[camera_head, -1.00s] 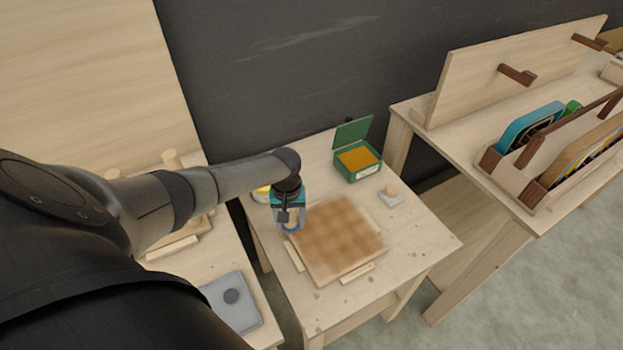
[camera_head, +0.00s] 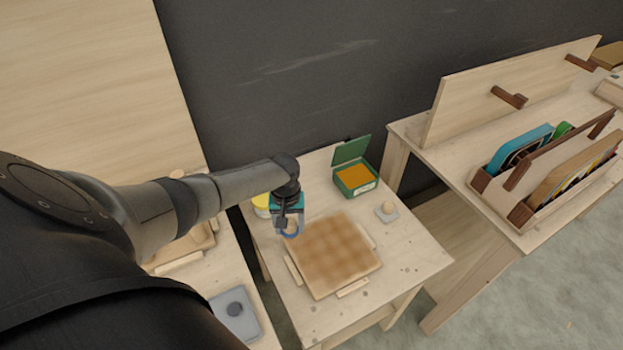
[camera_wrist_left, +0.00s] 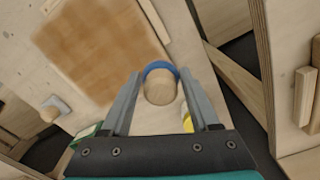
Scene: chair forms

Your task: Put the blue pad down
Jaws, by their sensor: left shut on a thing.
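The blue pad (camera_head: 292,234) is a round wooden knob with a blue rim underneath. My left gripper (camera_head: 288,227) is shut on its knob and holds it near the far left corner of a brown-stained wooden board (camera_head: 333,255). In the left wrist view the pad's round wooden top (camera_wrist_left: 160,88) sits between the two fingers, with the blue rim showing beyond it. I cannot tell whether the pad touches the surface below. My right gripper is not in view.
A yellow-topped jar (camera_head: 262,204) stands close behind my left gripper. Bare tabletop (camera_head: 415,248) lies to the right. A grey tray (camera_head: 232,313) is lower left.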

